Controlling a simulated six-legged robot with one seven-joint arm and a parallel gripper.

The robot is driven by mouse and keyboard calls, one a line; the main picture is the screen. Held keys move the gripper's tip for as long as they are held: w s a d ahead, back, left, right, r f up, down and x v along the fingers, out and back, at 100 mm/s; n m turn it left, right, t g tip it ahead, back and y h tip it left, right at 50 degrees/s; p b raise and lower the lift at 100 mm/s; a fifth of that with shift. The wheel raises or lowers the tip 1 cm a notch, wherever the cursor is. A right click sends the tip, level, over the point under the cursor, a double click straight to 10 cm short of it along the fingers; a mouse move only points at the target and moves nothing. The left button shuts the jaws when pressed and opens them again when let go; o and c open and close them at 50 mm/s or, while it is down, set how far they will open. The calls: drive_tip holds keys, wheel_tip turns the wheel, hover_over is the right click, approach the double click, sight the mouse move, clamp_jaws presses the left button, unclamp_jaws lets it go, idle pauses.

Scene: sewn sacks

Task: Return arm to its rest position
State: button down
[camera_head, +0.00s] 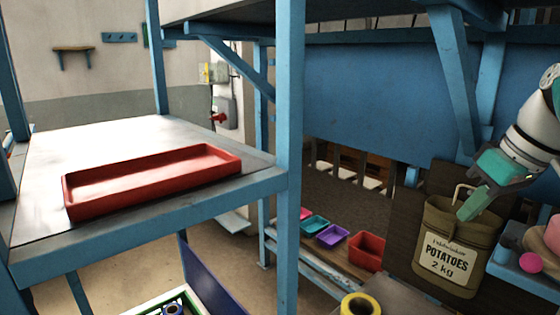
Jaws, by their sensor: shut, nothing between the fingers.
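My arm comes in from the right edge. My gripper (468,211), with green fingers, points down and left and is shut and empty. Its fingertips are in front of or over the upper part of an olive sack (438,230) labelled "POTATOES 2 kg". The sack stands upright at the lower right, and a pale handle shows at its top. I cannot tell whether the fingertips touch the sack.
A red tray (150,182) lies on a grey table (115,138) with a blue frame at left. A blue post (289,130) stands mid-view. Small bins, including a red one (367,252), sit low behind. A yellow roll (361,304) and a pink ball (531,264) are near the bottom.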

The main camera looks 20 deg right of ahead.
drive_tip(key=w+a+f+m+t+h, duration=0.1)
drive_tip(key=a+f, duration=2.1)
drive_tip(key=a, duration=0.4)
drive_tip(key=shift+w+a+f, duration=0.25)
drive_tip(key=shift+w+a, duration=0.05)
drive_tip(key=shift+d, duration=0.2)
